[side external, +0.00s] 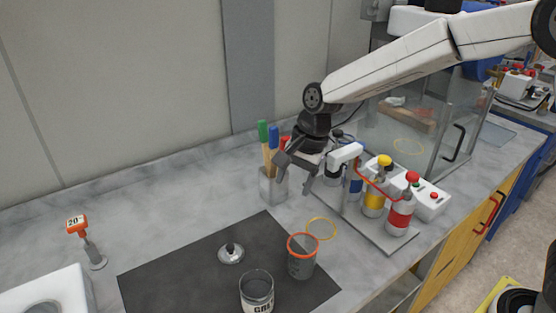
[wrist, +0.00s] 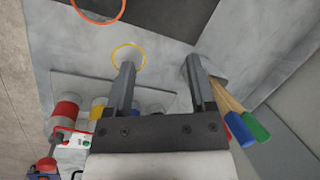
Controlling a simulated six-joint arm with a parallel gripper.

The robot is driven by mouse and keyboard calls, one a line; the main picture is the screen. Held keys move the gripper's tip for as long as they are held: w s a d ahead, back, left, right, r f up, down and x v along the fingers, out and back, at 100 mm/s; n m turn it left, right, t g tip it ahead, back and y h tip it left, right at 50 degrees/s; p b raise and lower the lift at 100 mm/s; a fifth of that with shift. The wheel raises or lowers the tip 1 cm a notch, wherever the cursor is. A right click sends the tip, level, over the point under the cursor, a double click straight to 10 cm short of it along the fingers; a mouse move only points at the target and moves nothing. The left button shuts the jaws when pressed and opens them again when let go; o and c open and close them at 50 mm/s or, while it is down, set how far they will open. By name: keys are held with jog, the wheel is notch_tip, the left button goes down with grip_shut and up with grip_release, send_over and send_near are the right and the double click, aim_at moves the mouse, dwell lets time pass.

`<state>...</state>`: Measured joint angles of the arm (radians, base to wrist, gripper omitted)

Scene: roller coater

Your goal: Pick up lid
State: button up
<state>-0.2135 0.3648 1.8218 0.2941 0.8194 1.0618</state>
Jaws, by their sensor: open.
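The lid (side external: 231,254), a small round silver disc with a dark knob, lies on the dark mat (side external: 180,272) at the lower middle of the side view. I cannot see the lid in the wrist view. My gripper (side external: 293,178) is open and empty, well above the counter, behind and to the right of the lid and apart from it. Its two fingers also show spread apart in the wrist view (wrist: 160,66). A glass jar (side external: 257,291) with lettering stands on the mat, just in front of the lid.
An orange-rimmed cup (side external: 302,261) stands right of the lid, with a yellow ring (side external: 321,229) behind it. A holder (side external: 272,188) with brushes and a rack of bottles (side external: 374,192) are close to my gripper. The left mat area is clear.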

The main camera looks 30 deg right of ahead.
jog(key=w+a+f+m+g+y, duration=0.15)
jog(key=w+a+m, duration=0.4)
jog(key=a, duration=0.55)
send_near(230, 246)
notch_tip(230, 246, down, 2)
jog(key=shift+s+a+f+m, duration=0.1)
jog(key=shift+a+f+m, duration=0.1)
jog(key=shift+a+f, duration=0.3)
jog(key=shift+s+a+f+m, duration=0.15)
jog(key=shift+a+f, duration=0.1)
jog(key=shift+f, duration=0.45)
jog(key=shift+w, duration=0.1)
jog(key=shift+x, duration=2.6)
jog(key=shift+w, duration=0.15)
grip_shut()
